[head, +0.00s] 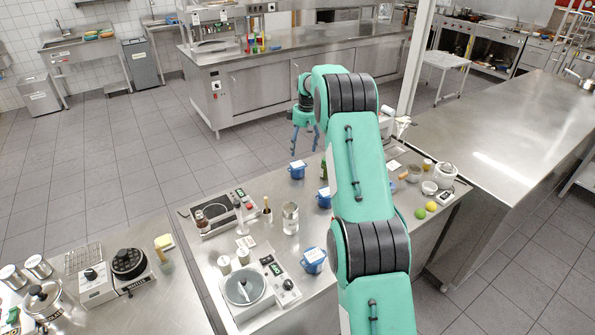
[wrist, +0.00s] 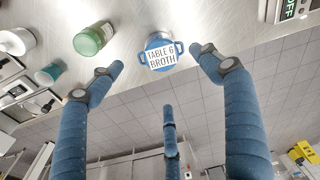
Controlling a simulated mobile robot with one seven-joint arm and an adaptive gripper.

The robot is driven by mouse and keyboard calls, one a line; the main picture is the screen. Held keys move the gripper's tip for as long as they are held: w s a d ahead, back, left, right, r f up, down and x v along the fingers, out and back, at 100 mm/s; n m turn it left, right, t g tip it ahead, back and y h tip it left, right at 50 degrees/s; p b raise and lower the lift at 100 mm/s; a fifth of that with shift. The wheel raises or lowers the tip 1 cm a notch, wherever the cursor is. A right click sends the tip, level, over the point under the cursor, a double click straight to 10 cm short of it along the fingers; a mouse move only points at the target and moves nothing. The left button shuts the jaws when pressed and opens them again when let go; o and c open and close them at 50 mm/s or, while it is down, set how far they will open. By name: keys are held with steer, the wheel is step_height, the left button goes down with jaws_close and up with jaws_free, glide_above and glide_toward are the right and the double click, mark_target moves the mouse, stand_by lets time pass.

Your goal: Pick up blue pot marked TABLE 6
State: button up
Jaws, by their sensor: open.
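The blue pot marked TABLE 6 BROTH (wrist: 180,48) is at the top middle of the wrist view, its white label facing me and a lug handle on each side. In the head view it appears to be the blue pot (head: 296,171) by the counter's far edge; its label cannot be read there. My gripper (head: 304,140) is open and empty, above and beyond that edge in the head view. In the wrist view my gripper (wrist: 156,58) has its outer fingers spread on either side of the pot, apart from it, with another finger low between them.
A green bottle (wrist: 93,39) stands close beside the pot. Tiled floor lies beyond.

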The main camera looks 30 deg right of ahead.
mark_target(298, 164)
steer(key=shift+w+a+f+b, duration=0.1)
steer(key=shift+w+f+b, duration=0.05)
steer(key=shift+f, duration=1.25)
steer(key=shift+w+a+f+b, duration=0.1)
steer(key=shift+w+f+b, duration=0.1)
steer(key=shift+f, duration=1.2)
steer(key=shift+w+a+f+b, duration=0.1)
steer(key=shift+f+b, duration=0.05)
steer(key=shift+f, duration=1.25)
steer(key=shift+w+a+f+b, duration=0.15)
steer(key=shift+f+b, duration=0.1)
steer(key=shift+f, duration=1.1)
steer(key=shift+w+d+f+b, duration=0.15)
steer(key=shift+f+b, duration=0.1)
steer(key=shift+f, duration=1.05)
steer(key=shift+a, duration=0.1)
steer(key=c, duration=1.5)
steer(key=shift+r, duration=0.2)
step_height(298, 164, up, 28)
steer(key=p, duration=0.3)
steer(key=shift+f+p, duration=0.1)
steer(key=shift+p, duration=0.3)
